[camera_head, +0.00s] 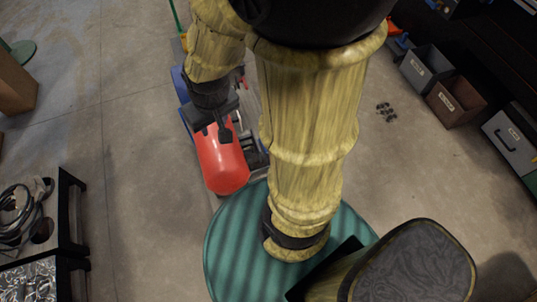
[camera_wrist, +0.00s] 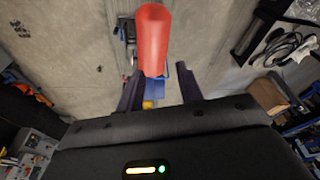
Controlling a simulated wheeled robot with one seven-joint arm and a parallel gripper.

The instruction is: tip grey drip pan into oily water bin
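My gripper (camera_head: 214,122) hangs over the red tank in the head view, fingers pointing down. In the wrist view my gripper (camera_wrist: 161,92) has its two dark fingers wide apart with nothing held between them. I cannot make out a grey drip pan for certain in either view. Open bins stand on the floor at the right of the head view, well away from my gripper: a grey bin (camera_head: 425,70) and a brown bin (camera_head: 456,102). Both carry white labels too small to read, so I cannot tell which is for oily water.
A red tank (camera_head: 221,155) lies beneath my gripper; it also shows in the wrist view (camera_wrist: 153,38). A grey case (camera_head: 510,138) stands at the right edge. A black stand (camera_head: 68,215) with coiled cables (camera_head: 22,205) is at left. Small dark pieces (camera_head: 386,112) lie on otherwise clear floor.

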